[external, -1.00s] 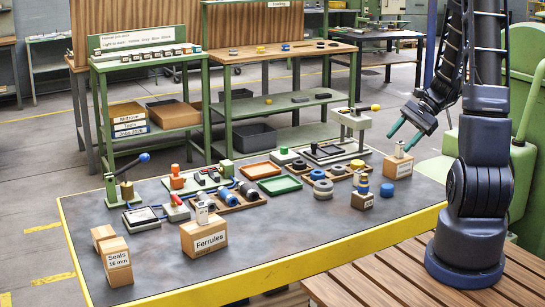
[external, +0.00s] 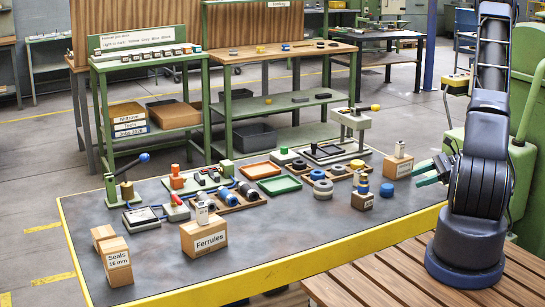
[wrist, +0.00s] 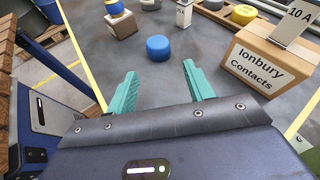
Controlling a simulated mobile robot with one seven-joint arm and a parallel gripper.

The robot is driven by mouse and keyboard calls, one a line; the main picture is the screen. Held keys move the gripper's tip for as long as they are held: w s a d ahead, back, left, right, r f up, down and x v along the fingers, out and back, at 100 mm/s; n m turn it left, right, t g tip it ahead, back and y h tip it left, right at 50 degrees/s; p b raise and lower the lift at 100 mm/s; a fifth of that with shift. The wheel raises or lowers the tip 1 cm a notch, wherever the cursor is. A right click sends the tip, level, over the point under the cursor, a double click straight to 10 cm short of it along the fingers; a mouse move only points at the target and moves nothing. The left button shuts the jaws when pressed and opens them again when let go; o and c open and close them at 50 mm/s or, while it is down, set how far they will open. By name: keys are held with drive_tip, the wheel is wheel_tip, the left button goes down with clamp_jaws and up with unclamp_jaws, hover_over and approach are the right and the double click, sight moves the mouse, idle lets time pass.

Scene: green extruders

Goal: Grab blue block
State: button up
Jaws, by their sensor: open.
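The blue block (external: 387,190) is a short round blue piece standing on the grey table top near its right end. In the wrist view the blue block (wrist: 158,47) sits ahead of my fingertips, roughly centred between them, with a clear gap. My gripper (external: 428,172) has teal fingers and is at the table's right edge, to the right of the blue block. In the wrist view my gripper (wrist: 164,82) is open and empty, its two fingers spread apart.
A cardboard box marked Ionbury Contacts (wrist: 268,66) stands right of the blue block in the wrist view. A small box with a blue top (wrist: 120,22) is to its left. A yellow round piece (wrist: 243,14) lies farther back. The table between fingers and block is bare.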

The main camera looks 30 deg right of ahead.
sight(393, 188)
drive_tip(key=x, duration=1)
drive_tip(key=shift+s+a+f, duration=0.1)
drive_tip(key=c, duration=0.7)
drive_tip(key=shift+c, duration=0.2)
